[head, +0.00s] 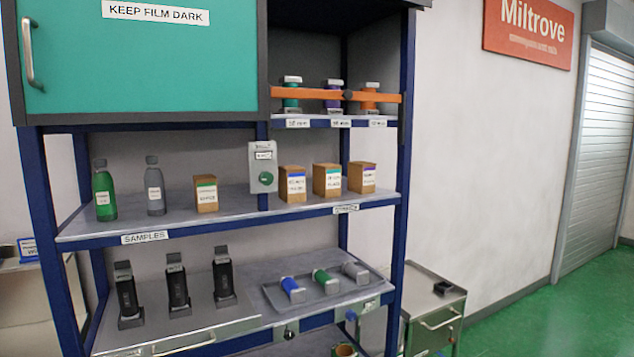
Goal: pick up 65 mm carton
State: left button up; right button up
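Several small brown cartons stand upright on the middle shelf (240,212) of a blue rack. One carton with a green label stripe (206,195) stands alone near the middle. To its right, past a grey control box, are a carton with a blue stripe (292,185), a carton with a teal stripe (328,181) and a carton with a purple stripe (362,178). The size print on their labels is too small to read, so I cannot tell which is the 65 mm one. Neither of my grippers is in view.
A green bottle (104,190) and a grey bottle (155,187) stand left on that shelf. The grey control box (263,167) has a green button. Below are black devices (177,285) and a tray (322,292) of rolls. A teal cabinet (140,60) overhangs the left. A cart (430,300) stands right.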

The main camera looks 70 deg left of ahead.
aim_at(291, 178)
jog(key=u, duration=0.55)
jog(key=i, duration=1.65)
jog(key=u, duration=1.1)
